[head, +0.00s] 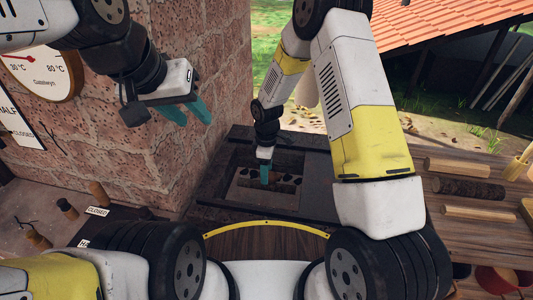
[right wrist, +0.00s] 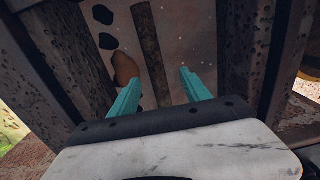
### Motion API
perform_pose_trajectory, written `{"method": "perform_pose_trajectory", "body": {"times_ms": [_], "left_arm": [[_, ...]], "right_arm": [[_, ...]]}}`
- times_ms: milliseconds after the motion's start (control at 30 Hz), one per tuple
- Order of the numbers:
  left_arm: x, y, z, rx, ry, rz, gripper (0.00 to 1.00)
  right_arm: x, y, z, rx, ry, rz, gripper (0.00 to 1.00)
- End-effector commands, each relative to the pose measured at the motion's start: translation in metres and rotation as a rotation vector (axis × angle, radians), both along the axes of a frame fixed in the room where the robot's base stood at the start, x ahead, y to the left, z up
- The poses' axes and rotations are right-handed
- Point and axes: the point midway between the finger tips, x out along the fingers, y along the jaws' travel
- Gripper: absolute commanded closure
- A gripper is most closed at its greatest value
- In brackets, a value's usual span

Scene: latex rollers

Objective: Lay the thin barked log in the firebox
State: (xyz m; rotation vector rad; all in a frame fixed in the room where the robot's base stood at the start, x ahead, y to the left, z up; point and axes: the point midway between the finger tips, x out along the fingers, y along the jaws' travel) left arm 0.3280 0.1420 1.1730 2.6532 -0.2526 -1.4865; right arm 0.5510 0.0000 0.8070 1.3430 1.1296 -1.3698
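The thin barked log (right wrist: 152,55) is a narrow dark brown stick in the right wrist view. It lies on the pale, speckled floor of the firebox (right wrist: 190,40), between dark pitted walls. My right gripper (right wrist: 156,88) is open, its teal fingers apart on either side of the log's near end, and neither finger visibly touches it. In the head view my right gripper (head: 265,173) reaches down into the firebox (head: 238,190); the log is too small to make out surely there. My left gripper (head: 187,111) is open and empty in front of the brick wall.
A brown lump (right wrist: 124,68) and black coals (right wrist: 103,15) lie left of the log. On the wooden table at right rest a pale split log (head: 458,167), a thicker dark barked log (head: 468,187) and another pale piece (head: 480,213). The brick wall (head: 150,130) stands beside my left gripper.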

Motion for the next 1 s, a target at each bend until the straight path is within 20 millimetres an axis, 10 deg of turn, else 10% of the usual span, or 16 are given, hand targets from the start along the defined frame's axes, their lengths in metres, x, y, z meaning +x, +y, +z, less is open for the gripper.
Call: {"method": "perform_pose_trajectory", "body": {"times_ms": [333, 1000], "left_arm": [[0.0, 0.0, 0.0, 0.0, 0.0, 0.0, 0.64], [0.0, 0.0, 0.0, 0.0, 0.0, 0.0, 0.64]], "right_arm": [[0.001, 0.0, 0.007, 0.002, -0.002, 0.0, 0.45], [0.002, -0.003, 0.086, 0.003, -0.008, -0.016, 0.45]]}}
